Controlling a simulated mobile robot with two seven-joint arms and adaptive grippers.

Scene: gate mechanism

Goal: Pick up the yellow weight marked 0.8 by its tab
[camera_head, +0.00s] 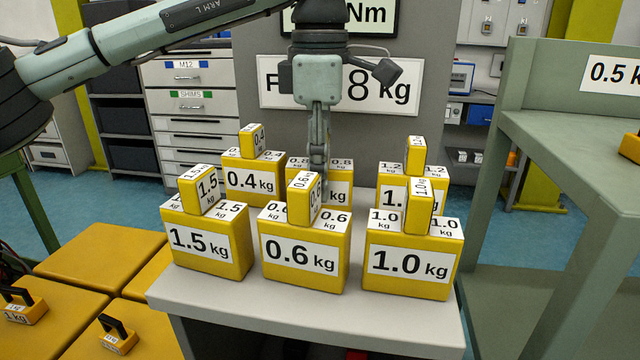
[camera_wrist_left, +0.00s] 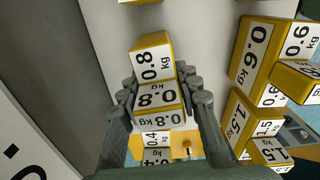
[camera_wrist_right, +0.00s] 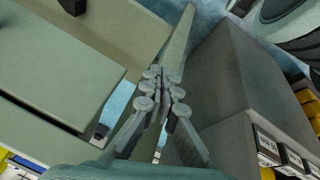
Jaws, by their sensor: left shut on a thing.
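The yellow weight marked 0.8 (camera_head: 341,180) is in the middle of the back row on the grey table, partly hidden behind the 0.6 kg weight. My left gripper (camera_head: 318,168) points straight down over it. In the left wrist view the 0.8 weight (camera_wrist_left: 153,62) lies between the two fingers of the left gripper (camera_wrist_left: 160,82), which are shut on its tab (camera_wrist_left: 157,96). The weight looks upright; its underside is hidden. My right gripper (camera_wrist_right: 164,76) is shut and empty in the right wrist view, away from the weights; it is outside the head view.
The 0.6 kg weight (camera_head: 301,252) stands right in front. The 0.4 kg (camera_head: 250,182), 1.5 kg (camera_head: 205,243), 1.0 kg (camera_head: 411,262) and 1.2 kg (camera_head: 393,197) weights stand close around. A grey panel with signs (camera_head: 400,130) rises behind. A green bench (camera_head: 570,150) is at right.

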